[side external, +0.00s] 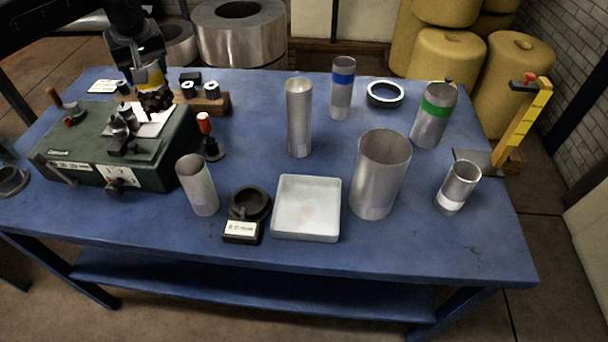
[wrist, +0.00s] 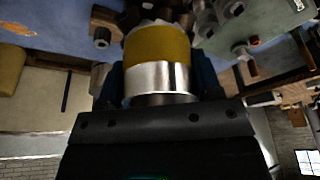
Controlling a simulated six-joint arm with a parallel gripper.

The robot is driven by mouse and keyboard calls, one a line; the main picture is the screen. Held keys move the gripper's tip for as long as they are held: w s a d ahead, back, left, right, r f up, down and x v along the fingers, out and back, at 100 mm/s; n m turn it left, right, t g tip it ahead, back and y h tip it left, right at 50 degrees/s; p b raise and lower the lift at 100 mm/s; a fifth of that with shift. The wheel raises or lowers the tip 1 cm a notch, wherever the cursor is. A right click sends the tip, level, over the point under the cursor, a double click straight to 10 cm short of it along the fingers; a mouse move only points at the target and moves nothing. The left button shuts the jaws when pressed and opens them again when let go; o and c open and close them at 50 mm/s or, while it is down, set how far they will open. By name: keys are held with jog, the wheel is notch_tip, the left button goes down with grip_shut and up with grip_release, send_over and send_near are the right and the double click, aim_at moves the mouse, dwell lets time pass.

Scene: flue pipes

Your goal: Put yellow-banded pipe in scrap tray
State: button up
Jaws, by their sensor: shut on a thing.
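My gripper (side external: 150,66) is at the back left in the side view, near the green machine. It is shut on the yellow-banded pipe (side external: 153,79); only a small part of the pipe shows there. In the wrist view the pipe (wrist: 157,48) sits between the fingers, with a wide yellow band and bare shiny metal below it. Its far end is partly hidden in both views. The white square tray (side external: 306,208), likely the scrap tray, lies empty at the front middle of the blue table, well to the right of my gripper.
The green machine (side external: 110,150) and a wooden block with rollers (side external: 205,98) stand near my gripper. A plain pipe (side external: 197,185) and a black holder (side external: 248,205) stand left of the tray. A wide pipe (side external: 380,175) is right of it, a tall pipe (side external: 299,118) behind.

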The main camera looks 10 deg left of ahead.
jog(key=s+d+f+m+h, duration=0.25)
jog(key=s+d+m, duration=0.4)
jog(key=d, duration=0.35)
jog(key=s+d+f+m+h, duration=0.1)
jog(key=s+d+f+m, duration=0.2)
jog(key=s+d+m, duration=0.6)
jog(key=shift+d+f+n+t, duration=0.1)
jog(key=shift+d+f+n, duration=0.4)
jog(key=shift+d+f, duration=1.5)
jog(key=shift+d+f+n+t, duration=0.1)
jog(key=shift+d+f+n, duration=0.45)
jog(key=shift+d+f, duration=1.5)
jog(key=shift+d+f+n+t, duration=0.1)
jog(key=shift+d+f+n, duration=0.4)
jog(key=shift+d+f, duration=1.5)
jog(key=shift+d+r, duration=0.35)
jog(key=shift+d, duration=0.05)
jog(key=o, duration=1)
jog(key=shift+c, duration=0.2)
